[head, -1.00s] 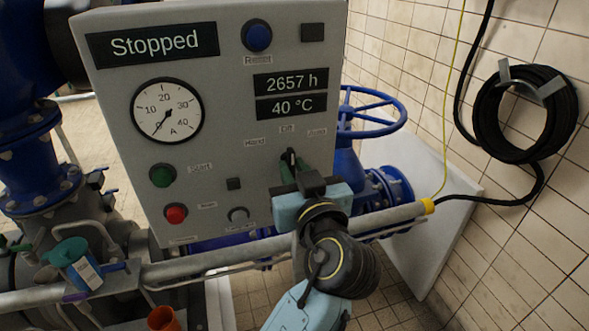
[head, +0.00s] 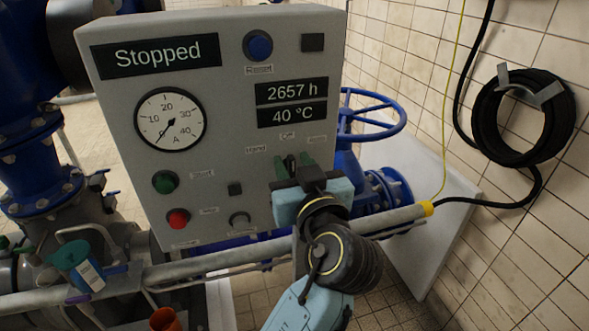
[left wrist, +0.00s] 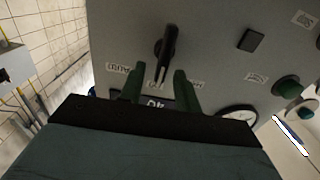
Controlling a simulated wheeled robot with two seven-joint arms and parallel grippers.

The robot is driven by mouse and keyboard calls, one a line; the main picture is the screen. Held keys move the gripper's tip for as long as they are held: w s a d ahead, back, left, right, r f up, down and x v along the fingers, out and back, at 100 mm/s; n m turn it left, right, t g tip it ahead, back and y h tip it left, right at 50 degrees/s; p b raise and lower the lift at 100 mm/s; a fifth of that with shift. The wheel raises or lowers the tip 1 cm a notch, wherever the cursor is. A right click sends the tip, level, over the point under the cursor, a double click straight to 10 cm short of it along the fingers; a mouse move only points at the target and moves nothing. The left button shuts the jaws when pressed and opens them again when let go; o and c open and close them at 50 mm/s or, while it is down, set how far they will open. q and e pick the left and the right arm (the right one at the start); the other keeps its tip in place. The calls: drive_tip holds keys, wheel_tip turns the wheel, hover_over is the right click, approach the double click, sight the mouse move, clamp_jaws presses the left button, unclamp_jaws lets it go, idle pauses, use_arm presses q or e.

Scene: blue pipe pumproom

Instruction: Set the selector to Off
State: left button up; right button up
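The selector is a black lever knob (left wrist: 167,48) on the grey control panel. In the left wrist view, which shows the panel upside down, its lever points at the middle label, Off, between Auto and Hand. In the head view the Off label (head: 287,136) shows above my left gripper (head: 294,160), which mostly hides the knob. My left gripper, also in the left wrist view (left wrist: 156,72), has its two green fingers apart, one on each side of the lever tip. Gaps show between lever and fingers. My right gripper is not in view.
The panel (head: 232,80) also carries a "Stopped" display (head: 157,54), a round gauge (head: 170,120), a blue button (head: 258,45), a green button (head: 166,182) and a red button (head: 178,219). A grey pipe (head: 220,263) runs below. A blue handwheel (head: 385,135) stands to the right.

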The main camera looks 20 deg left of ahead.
use_arm(q)
wheel_tip(320, 180, up, 8)
drive_tip(key=p, duration=0.4)
drive_tip(key=shift+f, duration=0.15)
drive_tip(key=shift+s+f, duration=0.1)
